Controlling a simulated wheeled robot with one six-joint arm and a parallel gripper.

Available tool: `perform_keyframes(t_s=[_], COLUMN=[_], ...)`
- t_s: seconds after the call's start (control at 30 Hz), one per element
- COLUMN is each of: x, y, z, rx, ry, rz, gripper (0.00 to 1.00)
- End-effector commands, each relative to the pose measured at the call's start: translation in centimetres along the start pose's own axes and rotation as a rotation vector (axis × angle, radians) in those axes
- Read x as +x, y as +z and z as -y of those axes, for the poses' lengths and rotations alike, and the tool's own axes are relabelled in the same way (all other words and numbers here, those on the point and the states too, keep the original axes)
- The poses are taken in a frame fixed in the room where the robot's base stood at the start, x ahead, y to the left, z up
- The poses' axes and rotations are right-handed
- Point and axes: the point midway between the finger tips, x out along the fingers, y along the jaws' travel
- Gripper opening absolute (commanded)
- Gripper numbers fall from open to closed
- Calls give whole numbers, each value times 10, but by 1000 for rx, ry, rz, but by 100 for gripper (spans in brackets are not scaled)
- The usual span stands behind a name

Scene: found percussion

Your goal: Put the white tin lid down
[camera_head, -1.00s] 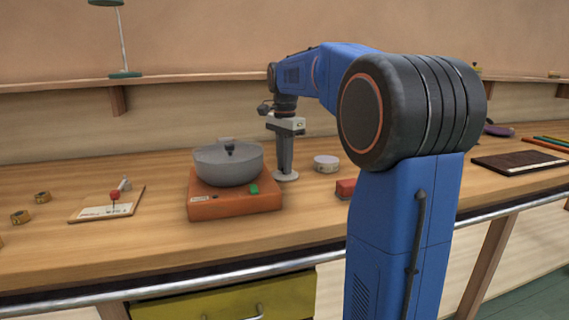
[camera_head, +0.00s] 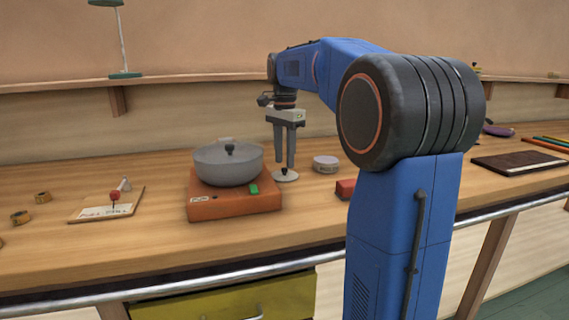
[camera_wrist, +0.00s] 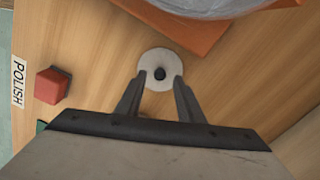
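The white tin lid (camera_head: 287,176) lies flat on the wooden bench, right of the orange-red box with the grey pot. It is a round white disc with a dark knob, and it also shows in the wrist view (camera_wrist: 151,60). My gripper (camera_head: 285,163) points down just above the lid. In the wrist view its two fingers (camera_wrist: 158,82) are spread apart, one on each side near the knob, with a visible gap between each finger and the knob. The gripper holds nothing.
The grey pot (camera_head: 222,165) sits on the orange-red box (camera_head: 222,207) close left of the lid. A small round tin (camera_head: 326,164) stands to the right. A red block (camera_head: 345,188) is near a "POLISH" label (camera_wrist: 18,82). Bare bench lies in front of the lid.

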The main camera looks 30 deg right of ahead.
Motion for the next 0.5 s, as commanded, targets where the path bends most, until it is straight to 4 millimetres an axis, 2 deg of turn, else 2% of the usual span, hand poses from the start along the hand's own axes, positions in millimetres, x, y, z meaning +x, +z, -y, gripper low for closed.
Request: perform_keyframes(t_s=[0.3,0.5], x=[-62,-87], y=[0,0], z=[1,0], rx=[0,0], ry=[-2,-1], rz=[-1,-1], gripper=[34,34])
